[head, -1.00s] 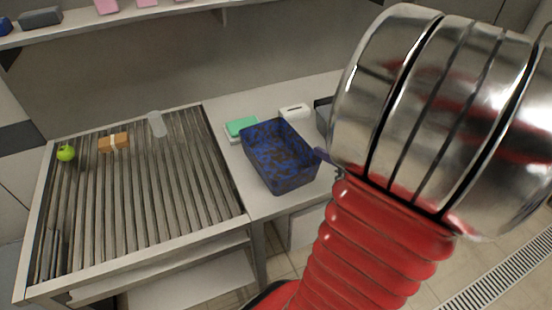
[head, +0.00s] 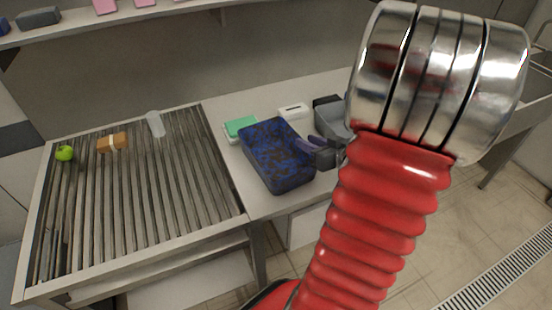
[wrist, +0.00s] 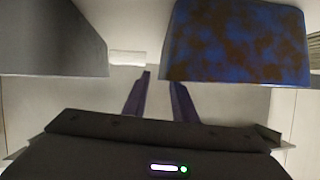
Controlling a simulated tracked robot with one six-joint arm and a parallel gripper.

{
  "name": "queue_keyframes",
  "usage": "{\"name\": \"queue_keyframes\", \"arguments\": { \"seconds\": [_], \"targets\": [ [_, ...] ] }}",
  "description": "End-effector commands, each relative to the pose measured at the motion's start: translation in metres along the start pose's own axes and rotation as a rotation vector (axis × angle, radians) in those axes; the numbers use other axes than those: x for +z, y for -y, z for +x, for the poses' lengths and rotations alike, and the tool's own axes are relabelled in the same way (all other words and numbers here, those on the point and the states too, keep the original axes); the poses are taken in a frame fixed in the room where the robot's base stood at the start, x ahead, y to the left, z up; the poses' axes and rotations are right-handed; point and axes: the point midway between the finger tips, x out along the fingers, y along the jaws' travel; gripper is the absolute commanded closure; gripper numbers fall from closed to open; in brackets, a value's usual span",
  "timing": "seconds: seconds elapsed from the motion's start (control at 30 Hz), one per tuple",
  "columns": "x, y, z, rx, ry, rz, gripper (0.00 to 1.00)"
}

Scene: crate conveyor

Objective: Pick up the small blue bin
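The blue bin (head: 288,178), mottled with dark brown patches, stands upright and open-topped on the counter right of the slatted conveyor. In the wrist view the bin (wrist: 235,45) fills the upper right. My gripper (head: 305,143) is at the bin's right side in the head view, its purple fingers close to the right rim. In the wrist view the two fingers of my gripper (wrist: 160,80) are apart with nothing between them. The right finger overlaps the bin's lower left edge; whether it touches is unclear.
A grey bin (head: 330,112) stands just right of the blue one, also left in the wrist view (wrist: 50,45). A green-topped box (head: 241,126) and a white box (head: 293,111) lie behind. The conveyor (head: 150,190) holds a green apple (head: 65,153), an orange box (head: 112,142) and a clear cup (head: 156,124).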

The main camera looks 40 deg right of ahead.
Motion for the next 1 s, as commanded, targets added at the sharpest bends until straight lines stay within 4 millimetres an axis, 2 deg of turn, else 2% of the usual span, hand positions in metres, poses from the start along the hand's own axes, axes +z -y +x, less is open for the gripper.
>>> {"name": "queue_keyframes", "arguments": {
  "seconds": [0.33, 0.73, 1.0],
  "targets": [
    [0.000, 0.001, 0.004, -0.003, 0.001, 0.000, 0.75],
    [0.000, 0.003, 0.047, -0.004, 0.001, -0.001, 0.75],
    [0.000, 0.003, 0.052, -0.002, 0.001, -0.001, 0.75]
  ]
}}
